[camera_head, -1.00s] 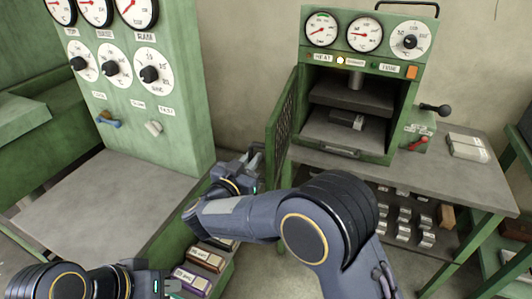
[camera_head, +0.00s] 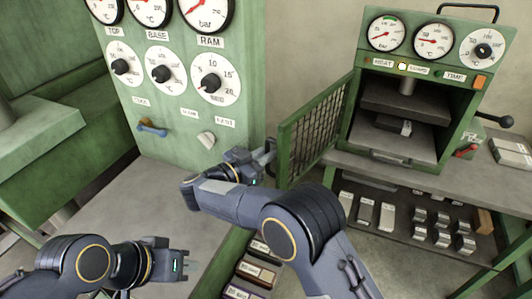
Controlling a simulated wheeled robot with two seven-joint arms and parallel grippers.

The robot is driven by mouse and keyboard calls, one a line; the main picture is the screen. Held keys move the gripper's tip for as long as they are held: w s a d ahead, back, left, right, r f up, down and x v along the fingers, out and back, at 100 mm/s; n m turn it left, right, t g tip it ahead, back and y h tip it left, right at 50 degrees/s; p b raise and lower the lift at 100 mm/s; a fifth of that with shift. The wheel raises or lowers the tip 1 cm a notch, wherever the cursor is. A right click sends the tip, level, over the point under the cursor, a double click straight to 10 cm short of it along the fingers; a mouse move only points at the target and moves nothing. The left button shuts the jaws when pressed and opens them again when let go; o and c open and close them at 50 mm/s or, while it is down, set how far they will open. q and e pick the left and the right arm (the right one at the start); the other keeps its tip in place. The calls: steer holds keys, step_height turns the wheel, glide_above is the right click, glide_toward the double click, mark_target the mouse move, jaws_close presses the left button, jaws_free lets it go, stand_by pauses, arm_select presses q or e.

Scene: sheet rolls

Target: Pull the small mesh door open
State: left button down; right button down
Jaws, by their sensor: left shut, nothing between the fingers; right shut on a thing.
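The small green mesh door (camera_head: 314,130) stands swung out to the left of the small press (camera_head: 412,90), whose chamber is open to view. My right gripper (camera_head: 268,158) is at the door's free left edge, shut on what looks like the door's edge or handle; the exact grip is small and partly hidden by the gripper. My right arm reaches across from the lower right. My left gripper (camera_head: 188,266) is at the lower left above the grey bench top, shut and empty, apart from the door.
A green panel (camera_head: 180,110) with gauges and dials stands at left, close to my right gripper. The grey table (camera_head: 350,166) carries the press. Metal blocks (camera_head: 387,216) lie on the shelf below. Labelled boxes (camera_head: 255,272) sit low at centre.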

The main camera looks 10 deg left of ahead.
steer(key=shift+d+r, duration=0.15)
steer(key=c, duration=1.8)
jaws_free()
steer(key=shift+w, duration=0.1)
steer(key=shift+c, duration=0.2)
steer(key=shift+d, duration=0.1)
steer(key=b+v, duration=0.1)
steer(key=v, duration=0.6)
steer(key=shift+s+a, duration=0.25)
steer(key=shift+s, duration=0.05)
